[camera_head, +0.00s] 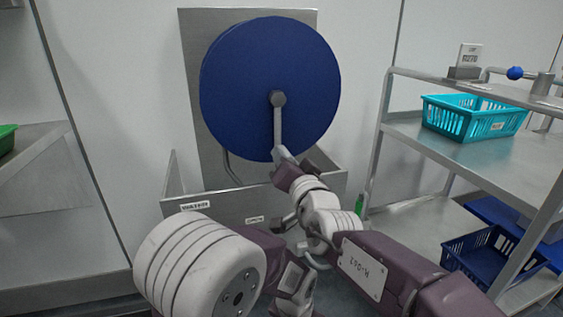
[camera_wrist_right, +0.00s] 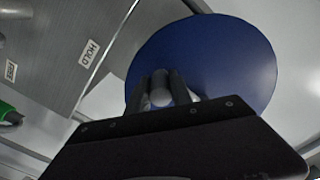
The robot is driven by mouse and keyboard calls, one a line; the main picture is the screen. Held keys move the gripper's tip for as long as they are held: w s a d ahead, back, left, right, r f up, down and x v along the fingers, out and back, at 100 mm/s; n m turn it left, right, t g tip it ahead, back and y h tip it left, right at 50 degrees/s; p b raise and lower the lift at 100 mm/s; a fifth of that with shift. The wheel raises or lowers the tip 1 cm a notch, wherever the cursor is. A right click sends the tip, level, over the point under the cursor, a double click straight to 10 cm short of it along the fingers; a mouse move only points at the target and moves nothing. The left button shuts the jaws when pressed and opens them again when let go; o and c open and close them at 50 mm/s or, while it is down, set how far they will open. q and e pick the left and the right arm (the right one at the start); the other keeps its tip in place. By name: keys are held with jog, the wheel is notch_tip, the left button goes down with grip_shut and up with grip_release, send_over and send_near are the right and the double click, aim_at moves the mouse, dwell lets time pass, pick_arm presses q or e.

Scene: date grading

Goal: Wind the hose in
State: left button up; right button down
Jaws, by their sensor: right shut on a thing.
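The hose reel shows as a large blue disc (camera_head: 240,75) on a grey metal back plate. A grey crank arm (camera_head: 278,125) hangs down from its hub. My right gripper (camera_head: 284,158) is shut on the crank handle at the arm's lower end. In the right wrist view the round handle end (camera_wrist_right: 160,97) sits between the fingers, in front of the blue disc (camera_wrist_right: 225,60). A thin grey curved tube (camera_head: 231,170) shows below the disc; most of it is hidden. My left arm comes in at the lower left, and its gripper (camera_head: 291,236) is partly hidden by my right arm.
A metal trough (camera_head: 225,205) with small labels stands below the reel. At right, a steel shelf (camera_head: 480,155) carries a turquoise basket (camera_head: 465,120), with a dark blue basket (camera_head: 480,255) lower down. A green basket (camera_head: 7,140) shows at the left edge.

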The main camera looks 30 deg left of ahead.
pick_arm(q)
jog(key=shift+f, duration=0.1)
pick_arm(e)
jog(key=shift+w+d+r, duration=0.2)
jog(key=c, duration=1.1)
grip_release()
jog(key=shift+w, duration=0.1)
jog(key=shift+c, duration=0.2)
jog(key=shift+d, duration=0.1)
pick_arm(q)
jog(key=shift+w, duration=0.1)
pick_arm(e)
jog(key=shift+f, duration=0.1)
